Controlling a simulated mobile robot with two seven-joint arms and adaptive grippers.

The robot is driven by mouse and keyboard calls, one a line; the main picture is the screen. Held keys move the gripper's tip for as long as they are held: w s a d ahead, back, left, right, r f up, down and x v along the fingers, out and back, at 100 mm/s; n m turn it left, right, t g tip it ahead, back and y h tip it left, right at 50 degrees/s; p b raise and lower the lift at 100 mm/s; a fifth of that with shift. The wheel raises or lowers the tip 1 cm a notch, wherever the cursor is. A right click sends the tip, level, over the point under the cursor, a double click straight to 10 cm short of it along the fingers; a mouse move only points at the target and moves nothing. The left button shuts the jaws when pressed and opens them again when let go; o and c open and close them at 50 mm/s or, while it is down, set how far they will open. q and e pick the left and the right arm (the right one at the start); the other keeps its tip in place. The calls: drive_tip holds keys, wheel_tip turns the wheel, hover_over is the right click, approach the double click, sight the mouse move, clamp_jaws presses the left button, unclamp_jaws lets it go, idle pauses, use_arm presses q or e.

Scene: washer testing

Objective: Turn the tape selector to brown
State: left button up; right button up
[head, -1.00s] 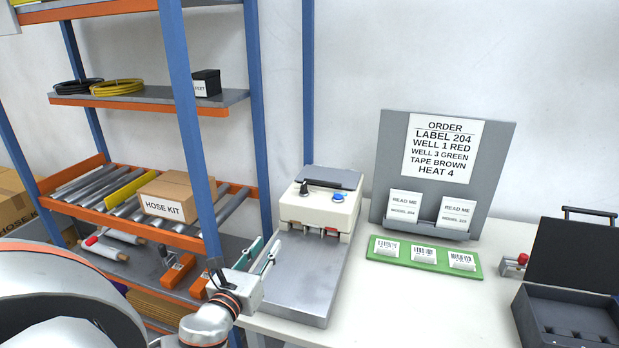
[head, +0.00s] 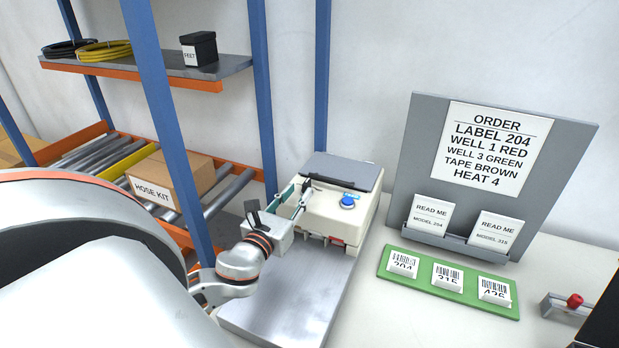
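The white tape machine (head: 340,212) stands on the table, with a blue button (head: 348,202) on its top. The tape selector, a small dark knob (head: 307,184) at the left of that top, is largely hidden by my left gripper (head: 304,188). The gripper's two fingers are apart, their tips at the knob. I cannot tell whether they touch it, and the knob's setting is not readable. My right gripper is out of view. The order sheet (head: 490,148) reads "TAPE BROWN".
The blue shelf post (head: 170,130) and shelf with a hose kit box (head: 168,184) stand close to my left arm. A grey metal plate (head: 290,300) lies before the machine. A green label tray (head: 440,290) and the order stand (head: 550,180) are to the right.

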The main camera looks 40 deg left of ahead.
sight(304, 185)
use_arm(q)
drive_tip(key=shift+p+x, duration=0.35)
drive_tip(key=shift+x, duration=2.8)
drive_tip(key=shift+d, duration=0.1)
clamp_jaws()
